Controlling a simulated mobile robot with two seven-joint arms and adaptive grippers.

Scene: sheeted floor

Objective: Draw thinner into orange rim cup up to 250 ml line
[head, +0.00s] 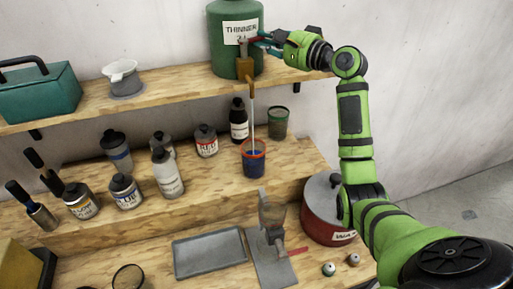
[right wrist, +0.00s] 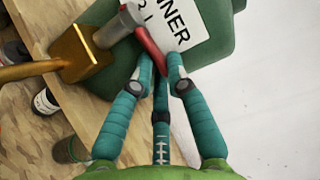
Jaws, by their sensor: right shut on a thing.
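The green thinner container (head: 222,55) stands on the upper shelf, with a brass tap (head: 245,68) at its front. My right gripper (head: 262,42) is shut on the tap's red lever (right wrist: 150,52), in front of the white label. The tap and the gripper's teal fingers (right wrist: 157,78) show close up in the right wrist view. A thin pale stream (head: 252,110) falls from the spout into the orange rim cup (head: 254,165) on the shelf below. The cup looks dark blue below its rim; its liquid level and lines are too small to read. My left gripper is out of view.
A dark bottle (head: 239,120) and a greenish cup (head: 278,122) stand just behind the orange rim cup. Several bottles and cans stand to its left. A grey tray (head: 209,252) and a red can (head: 325,215) are lower down.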

